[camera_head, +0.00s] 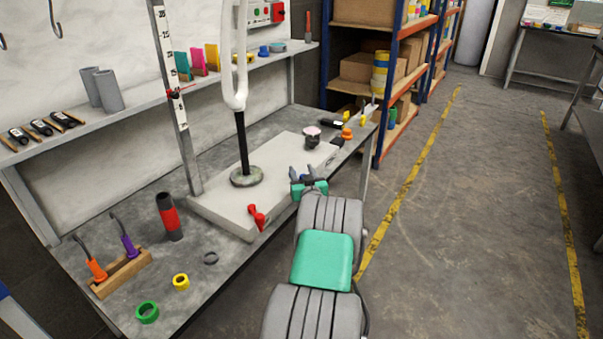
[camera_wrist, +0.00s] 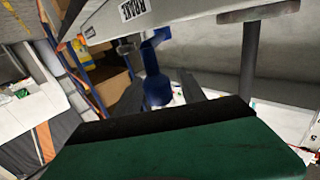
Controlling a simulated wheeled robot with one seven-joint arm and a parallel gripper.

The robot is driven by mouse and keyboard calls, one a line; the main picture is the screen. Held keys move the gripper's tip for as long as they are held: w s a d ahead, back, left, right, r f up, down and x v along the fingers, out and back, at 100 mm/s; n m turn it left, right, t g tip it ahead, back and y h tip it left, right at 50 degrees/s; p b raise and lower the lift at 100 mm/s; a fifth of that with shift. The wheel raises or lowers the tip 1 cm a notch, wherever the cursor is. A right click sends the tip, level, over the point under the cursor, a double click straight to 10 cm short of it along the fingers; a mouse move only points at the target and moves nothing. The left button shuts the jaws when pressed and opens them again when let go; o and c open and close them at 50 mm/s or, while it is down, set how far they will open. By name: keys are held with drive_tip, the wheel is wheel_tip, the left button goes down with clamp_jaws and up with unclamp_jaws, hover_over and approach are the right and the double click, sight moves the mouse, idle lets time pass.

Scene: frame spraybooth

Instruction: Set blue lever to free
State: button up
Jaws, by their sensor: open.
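The blue lever (camera_wrist: 156,88) hangs from the edge of a pale slab in the wrist view, its rounded end between the two grey fingers of my gripper (camera_wrist: 160,95). I cannot tell whether either finger touches it. A white label (camera_wrist: 136,10) with dark letters, seemingly BRAKE, is on the slab beside the lever. In the head view my gripper (camera_head: 309,174) is open at the slab's right front edge and largely hides the lever. The pale slab (camera_head: 222,205) lies on the workbench. No readable free label shows.
A red lever (camera_head: 257,217) sits on the slab's front edge, left of my gripper. A pole with a round foot (camera_head: 247,177) stands on the slab. A dark knob (camera_head: 312,140) is behind my gripper. The floor (camera_head: 480,200) to the right is clear.

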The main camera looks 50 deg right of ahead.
drive_tip(key=shift+c, duration=0.6)
clamp_jaws()
idle(0.8)
